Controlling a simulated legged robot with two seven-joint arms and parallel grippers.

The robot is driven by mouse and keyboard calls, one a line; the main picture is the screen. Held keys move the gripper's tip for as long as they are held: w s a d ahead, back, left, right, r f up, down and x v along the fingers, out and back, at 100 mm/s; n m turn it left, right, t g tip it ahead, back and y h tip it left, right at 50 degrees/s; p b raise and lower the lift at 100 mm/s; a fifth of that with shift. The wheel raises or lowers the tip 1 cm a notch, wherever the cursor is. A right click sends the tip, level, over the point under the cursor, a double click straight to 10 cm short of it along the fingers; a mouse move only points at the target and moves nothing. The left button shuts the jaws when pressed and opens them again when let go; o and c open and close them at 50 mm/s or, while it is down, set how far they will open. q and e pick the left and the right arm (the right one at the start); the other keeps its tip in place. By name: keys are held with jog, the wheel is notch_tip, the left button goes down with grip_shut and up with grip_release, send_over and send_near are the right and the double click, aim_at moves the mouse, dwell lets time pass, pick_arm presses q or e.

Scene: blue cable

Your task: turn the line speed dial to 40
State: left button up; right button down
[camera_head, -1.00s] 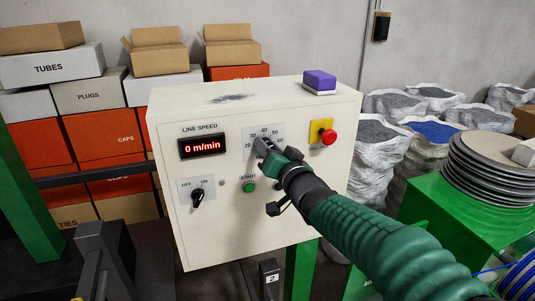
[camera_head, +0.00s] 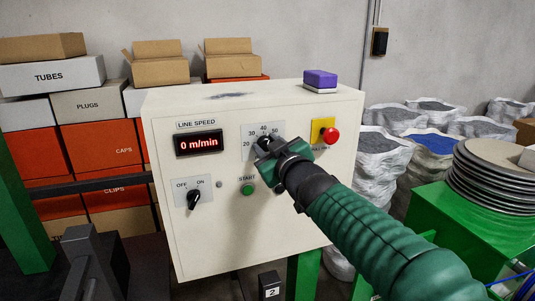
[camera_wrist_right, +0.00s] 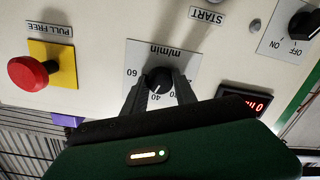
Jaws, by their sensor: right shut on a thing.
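The line speed dial is a black knob (camera_wrist_right: 158,80) on a white scale plate (camera_head: 249,130) with numbers around it. My right gripper (camera_head: 264,143) reaches it from the lower right and hides most of the knob in the head view. In the right wrist view the fingers (camera_wrist_right: 160,92) are shut on the knob's sides, and the scale appears upside down. A pale mark on the knob seems to face the 40, but it is too small to be sure. The red display (camera_head: 198,143) reads 0 m/min. My left gripper is not in view.
On the same cream cabinet (camera_head: 225,245) are a red stop button (camera_head: 332,135) on yellow, a green start button (camera_head: 248,190) and a black OFF/ON switch (camera_head: 194,200). A purple block (camera_head: 320,79) lies on top. Boxes stand behind left; sacks and a green table stand right.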

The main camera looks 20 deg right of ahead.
jog(key=shift+a+n+b, duration=0.1)
jog(key=shift+n+b, duration=0.8)
jog(key=shift+n, duration=1)
jog(key=c, duration=1.4)
grip_release()
jog(key=o, duration=0.4)
jog(key=shift+s, duration=0.1)
jog(key=shift+a, duration=0.1)
